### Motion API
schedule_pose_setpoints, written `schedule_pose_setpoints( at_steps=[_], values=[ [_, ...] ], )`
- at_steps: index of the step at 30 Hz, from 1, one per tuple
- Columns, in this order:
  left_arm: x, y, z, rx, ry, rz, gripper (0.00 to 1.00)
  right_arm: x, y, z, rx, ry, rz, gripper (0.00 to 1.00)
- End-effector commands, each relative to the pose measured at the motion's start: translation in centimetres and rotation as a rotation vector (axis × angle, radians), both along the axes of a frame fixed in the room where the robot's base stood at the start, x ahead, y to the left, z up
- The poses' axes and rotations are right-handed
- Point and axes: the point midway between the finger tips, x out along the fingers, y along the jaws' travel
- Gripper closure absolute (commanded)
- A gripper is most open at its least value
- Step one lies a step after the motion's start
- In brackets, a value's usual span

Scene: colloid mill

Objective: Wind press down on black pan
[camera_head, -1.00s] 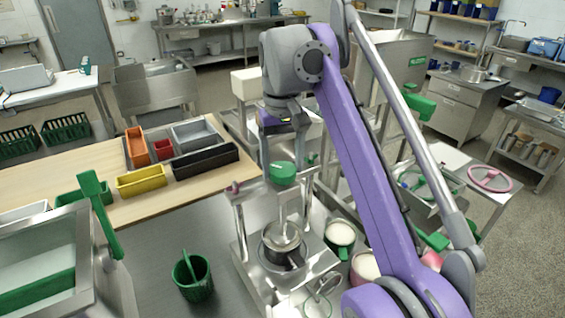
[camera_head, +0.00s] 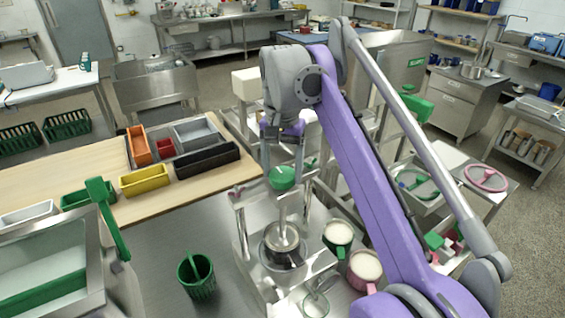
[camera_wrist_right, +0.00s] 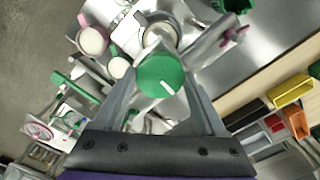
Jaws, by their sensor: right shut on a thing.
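The press (camera_head: 243,225) is a silver metal frame on the steel table in the head view. A green round knob (camera_head: 282,180) tops its upright screw. A round metal press plate (camera_head: 282,238) hangs on the screw, over and partly inside the dark pan (camera_head: 285,258); whether it touches the contents is hidden. My right gripper (camera_head: 283,170) points down from above, shut on the green knob. In the right wrist view the knob (camera_wrist_right: 161,76) sits between the two fingers, with the pan below mostly hidden. My left gripper is not in view.
A green mug (camera_head: 338,238) and a pink mug (camera_head: 364,270) with pale contents stand right of the press. A green basket-like cup (camera_head: 197,280) stands left of it. A steel basin with a green lever (camera_head: 108,215) is at far left. Coloured bins (camera_head: 143,181) lie on the wooden board behind.

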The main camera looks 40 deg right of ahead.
Motion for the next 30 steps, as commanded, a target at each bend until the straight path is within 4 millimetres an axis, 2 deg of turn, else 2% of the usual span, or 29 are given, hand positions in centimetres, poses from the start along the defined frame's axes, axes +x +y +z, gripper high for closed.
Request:
schedule_pose_setpoints(
  at_steps=[12, 30],
  values=[
    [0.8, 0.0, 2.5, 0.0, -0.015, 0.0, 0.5, 0.1, 0.0, 0.3, -0.001, -0.003, -0.394, 0.82],
    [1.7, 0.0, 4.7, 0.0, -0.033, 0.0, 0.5, 0.1, 0.0, 0.2, 0.0, -0.002, -0.964, 0.82]
  ],
)
